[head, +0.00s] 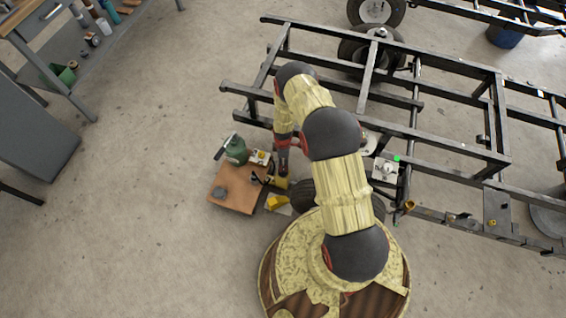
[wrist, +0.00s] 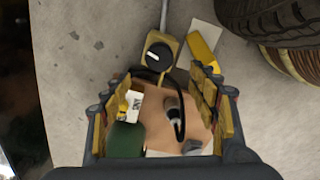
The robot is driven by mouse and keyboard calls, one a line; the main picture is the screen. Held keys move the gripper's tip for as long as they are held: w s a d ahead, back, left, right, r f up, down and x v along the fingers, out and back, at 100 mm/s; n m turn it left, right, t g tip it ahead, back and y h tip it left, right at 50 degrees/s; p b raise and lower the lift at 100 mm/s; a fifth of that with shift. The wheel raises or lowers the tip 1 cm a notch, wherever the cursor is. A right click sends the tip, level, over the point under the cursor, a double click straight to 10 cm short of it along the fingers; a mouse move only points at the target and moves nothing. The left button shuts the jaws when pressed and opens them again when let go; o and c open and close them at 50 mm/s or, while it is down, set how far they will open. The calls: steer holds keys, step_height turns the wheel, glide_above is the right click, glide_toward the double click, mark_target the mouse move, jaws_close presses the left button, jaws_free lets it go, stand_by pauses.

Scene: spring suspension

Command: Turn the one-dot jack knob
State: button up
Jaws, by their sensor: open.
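A black round knob (wrist: 158,52) with a white pointer mark sits on a yellow box in the wrist view, just beyond my fingertips. A metal rod and a black cable meet this box. My gripper (wrist: 165,95) is open, with nothing clearly held between its fingers. In the head view my gripper (head: 282,170) is low, beside a yellow part (head: 277,183) near the frame. No single dot shows clearly on the knob, so I cannot confirm it is the one-dot one. A white box with a pale knob (head: 386,168) and a bright green spot sits on the frame to the right.
A brown board (head: 228,193) with a green canister (head: 236,150) lies left of my gripper. A yellow block (head: 277,202) lies nearby, also in the wrist view (wrist: 203,50). A tire (wrist: 268,20) is at upper right.

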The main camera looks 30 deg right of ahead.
mark_target(284, 173)
steer(key=shift+s+a+f+p, duration=0.15)
steer(key=shift+s+f+p, duration=0.45)
steer(key=shift+s+f, duration=0.25)
steer(key=shift+f+m+g+p, duration=0.3)
steer(key=shift+f+m, duration=0.15)
steer(key=shift+m, duration=0.65)
steer(key=m, duration=0.3)
steer(key=shift+f, duration=0.35)
steer(key=m, duration=0.4)
steer(key=shift+f+p, duration=0.2)
steer(key=shift+p, duration=0.2)
steer(key=m, duration=0.3)
steer(key=shift+f+m, duration=0.2)
steer(key=shift+m, duration=0.2)
steer(key=m, duration=0.4)
steer(key=shift+w+f, duration=0.15)
steer(key=shift+w, duration=0.05)
steer(key=m, duration=0.6)
steer(key=shift+w, duration=0.25)
steer(key=m, duration=0.4)
steer(key=shift+w, duration=0.3)
steer(key=m, duration=0.8)
steer(key=shift+w+m, duration=0.15)
steer(key=shift+m, duration=0.25)
steer(key=shift+f, duration=0.45)
step_height(284, 173, down, 7)
steer(key=b, duration=0.3)
steer(key=shift+r, duration=0.15)
